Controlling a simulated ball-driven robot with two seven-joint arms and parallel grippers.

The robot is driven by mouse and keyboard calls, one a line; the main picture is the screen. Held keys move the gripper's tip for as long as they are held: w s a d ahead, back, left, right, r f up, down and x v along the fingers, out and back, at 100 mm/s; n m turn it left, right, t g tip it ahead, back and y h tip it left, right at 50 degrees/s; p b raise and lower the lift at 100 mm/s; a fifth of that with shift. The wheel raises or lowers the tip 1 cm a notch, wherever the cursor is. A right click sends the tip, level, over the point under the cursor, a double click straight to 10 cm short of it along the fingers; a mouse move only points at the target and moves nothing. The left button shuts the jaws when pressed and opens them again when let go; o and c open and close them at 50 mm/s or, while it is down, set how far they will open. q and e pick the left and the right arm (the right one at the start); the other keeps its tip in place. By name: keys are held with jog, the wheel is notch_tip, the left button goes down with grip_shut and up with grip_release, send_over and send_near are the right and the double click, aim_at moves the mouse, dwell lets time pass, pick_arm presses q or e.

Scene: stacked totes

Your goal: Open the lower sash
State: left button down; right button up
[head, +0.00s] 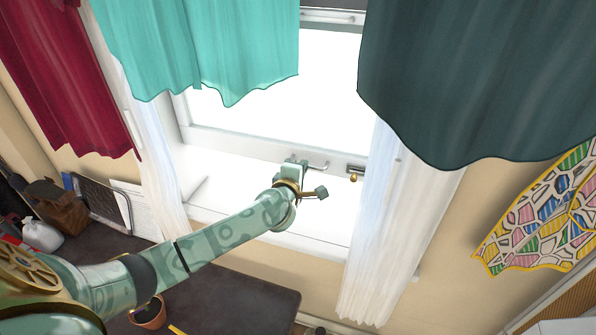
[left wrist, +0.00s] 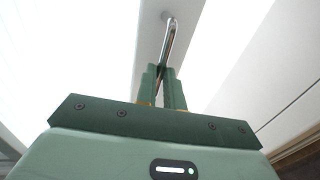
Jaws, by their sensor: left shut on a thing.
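The lower sash (head: 235,142) is a white-framed window with bright glass; its bottom rail sits near the white sill (head: 210,200). A metal bar handle (head: 318,167) is on this rail, and it shows in the left wrist view (left wrist: 171,35). My left gripper (head: 296,167) reaches the rail from the front. In the left wrist view its two green fingers (left wrist: 164,78) are shut on the near part of the handle. The wrist hides part of the handle in the head view. My right gripper is not in view.
Teal (head: 200,45) and dark green (head: 470,80) cloths hang before the window top. White sheer curtains (head: 375,240) hang at both sides. A small latch with a brass knob (head: 353,178) is right of the handle.

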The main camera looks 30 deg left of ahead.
pick_arm(q)
jog(key=shift+r, duration=0.25)
jog(key=c, duration=1.5)
grip_release()
jog(key=shift+s, duration=0.1)
jog(key=p+v, duration=0.5)
jog(key=v, duration=1.1)
jog(key=shift+s, duration=0.1)
